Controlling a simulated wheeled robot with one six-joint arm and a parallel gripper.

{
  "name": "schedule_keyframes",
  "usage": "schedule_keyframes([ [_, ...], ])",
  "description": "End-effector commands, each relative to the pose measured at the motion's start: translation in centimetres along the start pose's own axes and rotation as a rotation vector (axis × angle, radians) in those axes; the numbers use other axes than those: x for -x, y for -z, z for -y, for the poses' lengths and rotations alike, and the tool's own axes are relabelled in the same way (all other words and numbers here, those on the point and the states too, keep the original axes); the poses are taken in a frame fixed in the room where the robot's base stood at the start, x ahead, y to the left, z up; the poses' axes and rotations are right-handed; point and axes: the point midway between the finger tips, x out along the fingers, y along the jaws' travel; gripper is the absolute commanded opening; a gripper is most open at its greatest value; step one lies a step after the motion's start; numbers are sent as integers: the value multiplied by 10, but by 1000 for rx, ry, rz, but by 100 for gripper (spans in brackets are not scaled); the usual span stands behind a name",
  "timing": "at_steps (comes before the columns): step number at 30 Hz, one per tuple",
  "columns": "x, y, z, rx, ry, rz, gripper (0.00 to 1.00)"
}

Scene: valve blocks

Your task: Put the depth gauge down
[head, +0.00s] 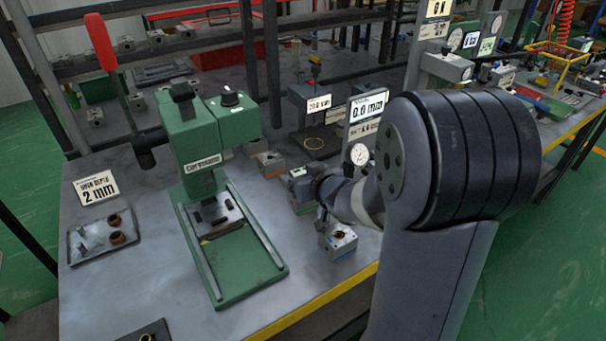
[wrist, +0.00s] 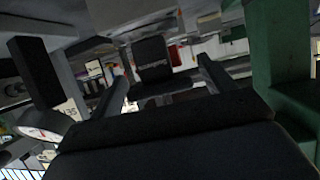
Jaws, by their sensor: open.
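My gripper (head: 322,208) is low over the bench, partly hidden by my own arm in the head view. In the wrist view its two fingers (wrist: 163,82) stand apart, and a dark block with pale lettering (wrist: 152,58) shows between them; I cannot tell whether it touches them. A metal valve block (head: 338,241) with a round bore sits on the bench just below the gripper. A round white dial (head: 359,153) shows beside my arm, and a dial (wrist: 42,133) shows at left in the wrist view. I cannot tell for certain which thing is the depth gauge.
A green press (head: 222,125) with a red-handled lever (head: 101,42) stands left of the gripper. A grey tray (head: 93,238) holds small parts at far left. Readout displays (head: 367,105) stand behind. The yellow bench edge (head: 315,309) runs in front; bare bench lies beside the press.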

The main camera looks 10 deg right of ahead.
Motion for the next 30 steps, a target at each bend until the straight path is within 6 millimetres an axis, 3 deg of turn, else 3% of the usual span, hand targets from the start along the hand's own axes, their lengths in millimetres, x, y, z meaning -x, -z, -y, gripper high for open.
schedule_keyframes([
  [8, 5, 5, 0, 0, -1, -1, 78],
  [21, 89, 7, -1, 0, -3, -2, 78],
  [30, 120, 4, 0, 0, -1, -1, 78],
])
